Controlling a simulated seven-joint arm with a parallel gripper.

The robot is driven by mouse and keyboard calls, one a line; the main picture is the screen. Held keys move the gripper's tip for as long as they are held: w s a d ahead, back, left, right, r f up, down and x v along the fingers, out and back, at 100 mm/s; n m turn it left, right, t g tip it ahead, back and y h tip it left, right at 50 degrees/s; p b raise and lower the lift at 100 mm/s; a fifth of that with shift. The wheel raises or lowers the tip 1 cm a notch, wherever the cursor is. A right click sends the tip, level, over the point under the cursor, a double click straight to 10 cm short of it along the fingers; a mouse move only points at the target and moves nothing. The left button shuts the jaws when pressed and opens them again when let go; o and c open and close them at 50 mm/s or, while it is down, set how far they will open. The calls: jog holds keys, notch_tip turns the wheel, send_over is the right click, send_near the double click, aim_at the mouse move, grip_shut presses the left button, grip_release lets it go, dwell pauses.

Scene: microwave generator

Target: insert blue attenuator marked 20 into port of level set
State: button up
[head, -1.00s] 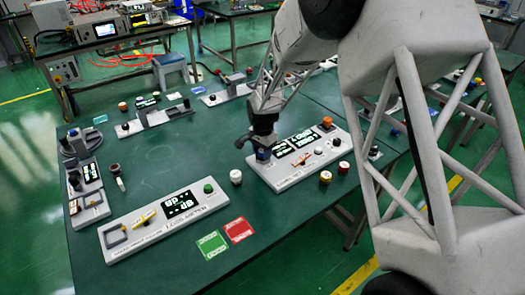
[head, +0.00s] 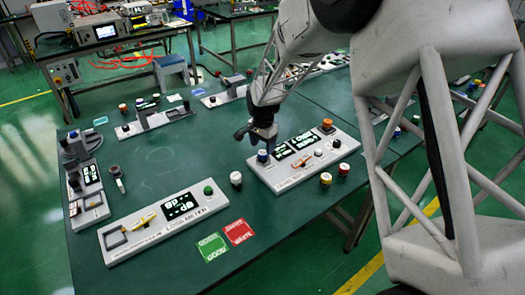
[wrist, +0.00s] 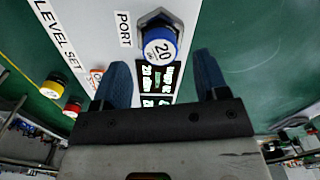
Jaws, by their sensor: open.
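The blue attenuator with a white top marked 20 (wrist: 160,46) sits in the hex-nut port beside the PORT label in the wrist view. It looks upright; how deep it sits cannot be told. In the head view it is a small blue cap (head: 262,156) at the left end of the level set (head: 279,186). The white level set panel also shows in the wrist view (wrist: 98,20). My gripper (wrist: 161,68) is open and empty, its two blue fingers apart, with the attenuator just beyond the fingertips. In the head view my gripper (head: 257,135) is just above the attenuator.
Lit displays (head: 283,151) and an orange knob (head: 327,125) are on the panel. A yellow-topped cap (head: 326,179), a red-and-white cap (head: 343,169) and a white cap (head: 236,179) stand nearby. A loss meter panel (head: 122,252) lies at the front left. The middle of the green table is clear.

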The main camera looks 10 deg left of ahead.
aim_at(264, 153)
notch_tip(264, 153, up, 8)
dwell(0.5)
jog(key=shift+r, duration=0.1)
dwell(0.6)
jog(key=s+d+r+n+t, duration=0.1)
jog(key=s+d+r, duration=0.6)
jog(key=s+d, duration=0.25)
jog(key=s+d+r+n, duration=0.2)
jog(key=s+d+r, duration=0.65)
jog(key=d, duration=0.25)
jog(key=s+d+n, duration=0.1)
jog(key=s+d, duration=0.4)
jog(key=s, duration=0.7)
jog(key=s+d+n+t, duration=0.1)
jog(key=s+d, duration=0.5)
jog(key=s, duration=0.6)
jog(key=shift+s+d+f+n+t, duration=0.2)
jog(key=shift+f+n+t, duration=0.1)
jog(key=shift+n, duration=0.2)
